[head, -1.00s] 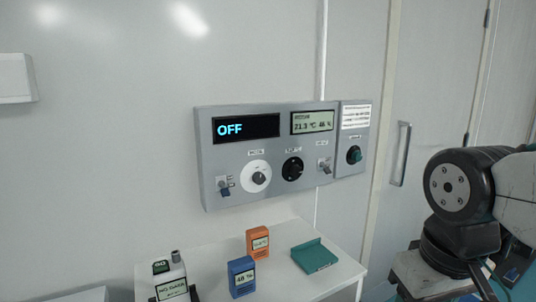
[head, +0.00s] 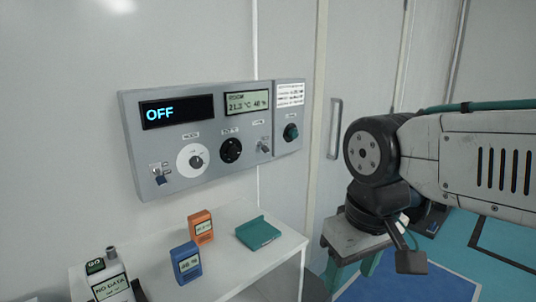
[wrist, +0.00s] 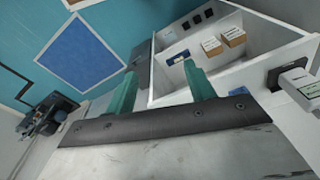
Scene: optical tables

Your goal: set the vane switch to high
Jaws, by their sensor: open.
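A grey control panel (head: 200,132) is mounted on the wall in the head view. It has a lever switch with a blue tip (head: 160,177) at lower left, a white dial (head: 192,161), a black knob (head: 231,150), a small metal lever switch (head: 264,146) and a green knob (head: 290,132). The labels are too small to read, so I cannot tell which control is the vane switch. My gripper (wrist: 159,70) shows in the wrist view, its two teal fingers apart with nothing between them. It points down toward the floor and a white shelf unit, away from the panel.
The panel's display (head: 177,111) reads OFF. Below, a white table (head: 252,273) holds an orange box (head: 201,227), a blue box (head: 186,263) and a teal tray (head: 258,233). A door handle (head: 335,128) is right of the panel. The wrist view shows cardboard boxes (wrist: 233,37) on the shelf.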

